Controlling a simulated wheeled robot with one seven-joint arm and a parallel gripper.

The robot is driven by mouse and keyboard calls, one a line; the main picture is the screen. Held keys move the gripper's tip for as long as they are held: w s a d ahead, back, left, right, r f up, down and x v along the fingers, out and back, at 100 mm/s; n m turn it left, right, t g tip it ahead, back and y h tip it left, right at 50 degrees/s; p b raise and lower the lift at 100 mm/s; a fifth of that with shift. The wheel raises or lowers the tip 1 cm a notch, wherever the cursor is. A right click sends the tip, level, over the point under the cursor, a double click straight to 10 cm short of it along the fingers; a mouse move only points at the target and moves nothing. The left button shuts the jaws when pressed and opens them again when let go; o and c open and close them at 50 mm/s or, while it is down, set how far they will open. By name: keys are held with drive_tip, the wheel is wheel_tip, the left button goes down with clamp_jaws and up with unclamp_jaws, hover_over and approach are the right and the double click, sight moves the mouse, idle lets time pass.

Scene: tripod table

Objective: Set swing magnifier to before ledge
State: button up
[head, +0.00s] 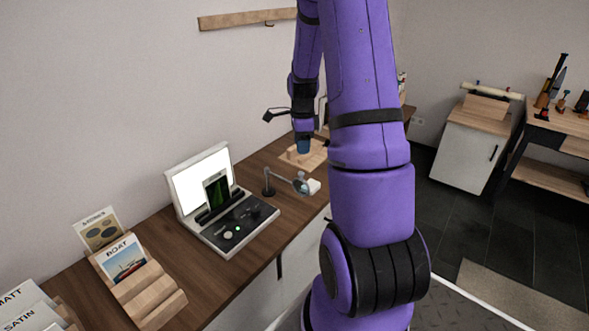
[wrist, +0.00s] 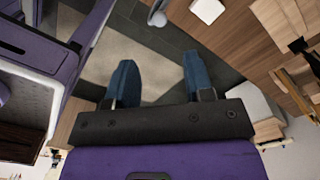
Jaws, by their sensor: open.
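The swing magnifier (head: 283,177) stands on the wooden counter right of the light box; its dark post rises at the left and its arm reaches right to a round lens. A round shape at the top edge of the wrist view, probably the lens (wrist: 158,17), is partly cut off. The light box (head: 203,174) has a glowing panel, a dark ledge (head: 216,206) with a small dark green picture standing on it, and a black control panel in front. My gripper (head: 304,147) is behind the magnifier, apart from it. In the wrist view its blue fingers (wrist: 158,78) are spread and empty.
A small white block (head: 314,187) sits beside the lens. A wooden board (head: 312,157) lies under my gripper. Stepped wooden card racks (head: 150,292) stand at the front left. My arm hides the counter's right part. A white cabinet (head: 462,151) stands across the floor.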

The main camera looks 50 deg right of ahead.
sight(301, 173)
wheel_tip(301, 173, down, 10)
drive_tip(key=shift+f, duration=0.1)
idle(0.4)
clamp_jaws()
